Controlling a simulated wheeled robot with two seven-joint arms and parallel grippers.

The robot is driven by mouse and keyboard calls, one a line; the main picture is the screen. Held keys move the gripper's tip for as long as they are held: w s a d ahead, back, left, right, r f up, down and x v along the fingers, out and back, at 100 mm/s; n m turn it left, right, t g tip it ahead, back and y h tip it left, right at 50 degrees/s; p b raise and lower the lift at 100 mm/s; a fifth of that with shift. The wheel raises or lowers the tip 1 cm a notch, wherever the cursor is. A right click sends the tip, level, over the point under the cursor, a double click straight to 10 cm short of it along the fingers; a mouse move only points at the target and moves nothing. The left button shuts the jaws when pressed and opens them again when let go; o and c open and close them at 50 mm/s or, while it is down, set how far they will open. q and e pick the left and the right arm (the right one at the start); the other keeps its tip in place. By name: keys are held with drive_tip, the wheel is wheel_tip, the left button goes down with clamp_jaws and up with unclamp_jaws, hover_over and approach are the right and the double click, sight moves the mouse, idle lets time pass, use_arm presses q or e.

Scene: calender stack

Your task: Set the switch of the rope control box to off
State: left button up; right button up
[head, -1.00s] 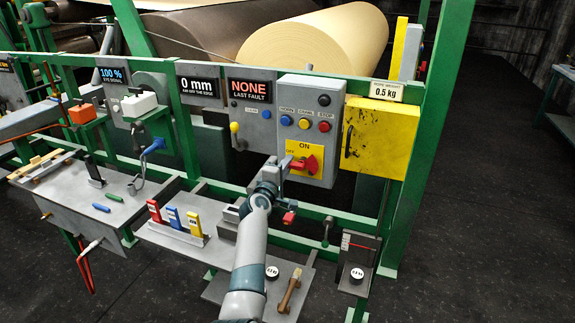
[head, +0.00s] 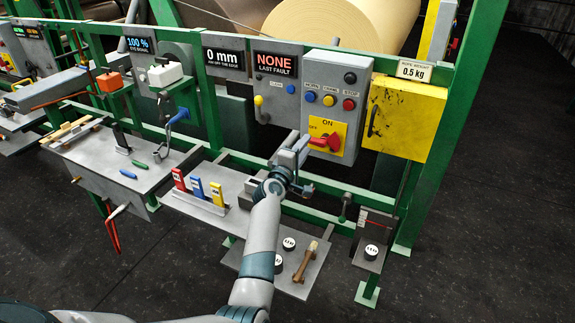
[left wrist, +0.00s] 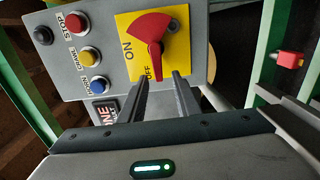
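The rope control box (head: 343,75) is a grey panel with a red rotary switch (head: 326,142) on a yellow ON/OFF plate (head: 341,129). The switch (left wrist: 151,36) also shows in the left wrist view, its narrow end pointing toward the fingers, beside the word OFF. My left gripper (head: 302,146) is in front of the switch, just left of it in the head view. In the left wrist view its two dark fingers (left wrist: 161,84) are apart, with the switch's narrow end at the gap between their tips. I cannot tell whether they touch it. My right gripper is not in view.
Blue, yellow and red buttons (head: 328,100) and a black knob (head: 350,77) sit above the switch. A yellow box (head: 400,117) is to the right. A shelf (head: 232,193) with coloured blocks lies below, left of my arm. Green rails run across.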

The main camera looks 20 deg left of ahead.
use_arm(q)
drive_tip(key=s+p, duration=0.4)
drive_tip(key=s, duration=0.9)
drive_tip(key=shift+a+p, duration=0.2)
drive_tip(key=shift+p, duration=0.15)
